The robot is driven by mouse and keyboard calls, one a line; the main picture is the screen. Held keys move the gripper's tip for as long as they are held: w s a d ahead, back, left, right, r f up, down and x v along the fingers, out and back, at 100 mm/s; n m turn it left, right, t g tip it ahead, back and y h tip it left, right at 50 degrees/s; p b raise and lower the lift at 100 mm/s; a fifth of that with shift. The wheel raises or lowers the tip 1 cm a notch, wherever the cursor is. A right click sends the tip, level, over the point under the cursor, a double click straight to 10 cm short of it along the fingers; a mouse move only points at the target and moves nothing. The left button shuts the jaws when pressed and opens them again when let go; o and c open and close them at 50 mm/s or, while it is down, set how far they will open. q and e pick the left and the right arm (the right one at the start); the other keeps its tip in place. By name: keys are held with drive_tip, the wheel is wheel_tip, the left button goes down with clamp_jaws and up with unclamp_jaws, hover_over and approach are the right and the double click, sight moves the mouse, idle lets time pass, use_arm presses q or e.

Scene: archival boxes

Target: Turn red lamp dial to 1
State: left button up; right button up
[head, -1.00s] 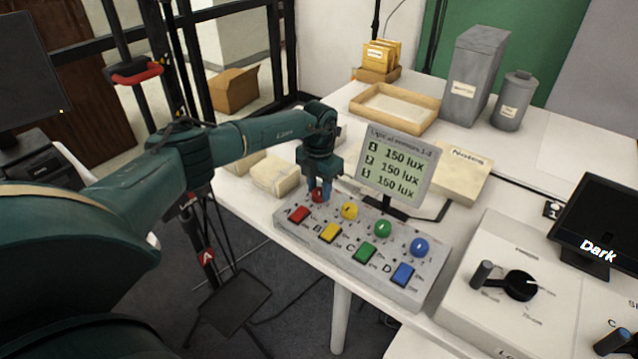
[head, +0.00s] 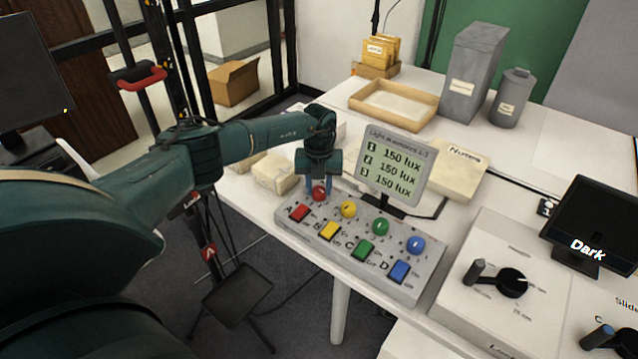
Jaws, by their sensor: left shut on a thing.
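The red lamp dial (head: 319,194) is the leftmost round knob on the grey control panel (head: 425,283), above the red button A (head: 300,212). My left gripper (head: 319,188) reaches down over the red dial and is shut on it. Its fingers partly hide the dial, and I cannot read the dial's setting. The light monitor (head: 393,166) behind the panel reads 150 lux on all three lines. My right gripper is not in view.
Yellow (head: 348,209), green (head: 380,227) and blue (head: 415,245) dials sit in a row right of the red one. A box with a black rotary knob (head: 511,283) stands at the right. Pale blocks (head: 274,173) lie left of the gripper.

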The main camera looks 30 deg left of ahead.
sight(319, 189)
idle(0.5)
use_arm(q)
drive_tip(key=o, duration=1)
drive_tip(key=shift+c, duration=0.2)
drive_tip(key=shift+r, duration=0.15)
wheel_tip(319, 189, up, 13)
